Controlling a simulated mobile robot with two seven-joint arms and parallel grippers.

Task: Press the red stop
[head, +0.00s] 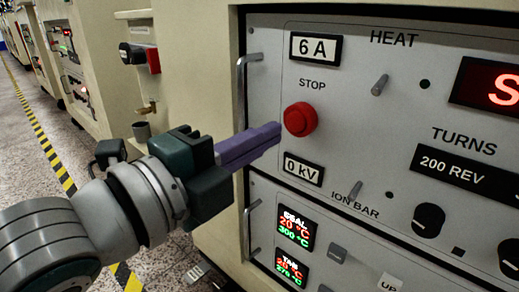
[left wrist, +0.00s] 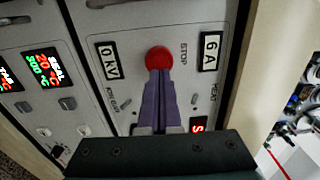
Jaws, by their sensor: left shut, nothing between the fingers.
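The red stop button (head: 300,119) sticks out of the grey upper panel, under the STOP label and above the 0 kV plate. My left gripper (head: 277,134) has its purple fingers shut and empty, with the tips just left of and slightly below the button in the head view. In the left wrist view the button (left wrist: 158,58) lies straight ahead of the closed fingertips (left wrist: 159,73), which overlap its lower edge. I cannot tell whether the tips touch it. My right gripper is in neither view.
A metal handle (head: 243,90) stands out at the panel's left edge, close to my left fingers. A toggle switch (head: 380,85) and a black TURNS knob (head: 428,219) are to the right. Below are the temperature displays (head: 295,228). A striped floor line (head: 45,135) runs along the aisle.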

